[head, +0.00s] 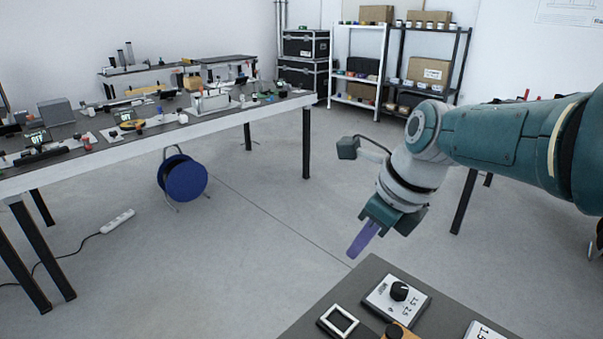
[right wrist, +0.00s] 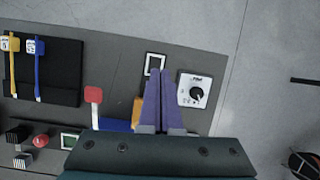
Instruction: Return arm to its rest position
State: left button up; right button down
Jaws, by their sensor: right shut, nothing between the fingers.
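My right gripper (head: 362,240) hangs from the teal and white right arm at the right of the head view. Its purple fingers are together with nothing between them, pointing down and to the left, near the far edge of the dark table (head: 373,270). In the right wrist view the shut fingers (right wrist: 160,74) are seen over that table, with their tips between a white square frame and a dial panel. My left gripper is not in the head view.
On the near table are a white dial panel (head: 397,298), a white square frame (head: 338,321), a red-topped piece (right wrist: 94,95) and a black tray (right wrist: 62,72). A long cluttered workbench (head: 150,135) stands left.

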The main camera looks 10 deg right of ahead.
jog(key=s+d+f+n+h, duration=0.1)
jog(key=s+d+f+n, duration=0.2)
jog(key=s+n, duration=0.4)
jog(key=s+d+f+n+h, duration=0.1)
jog(key=s+d+f+n, duration=0.15)
jog(key=s+n, duration=0.45)
jog(key=s+a+r+n, duration=0.1)
jog(key=s+r+n, duration=0.3)
jog(key=s+n, duration=0.4)
jog(key=s+r+n, duration=0.5)
jog(key=s+n, duration=0.2)
jog(key=s, duration=0.2)
notch_tip(320, 180, up, 38)
jog(key=p, duration=3.8)
jog(key=shift+w, duration=0.2)
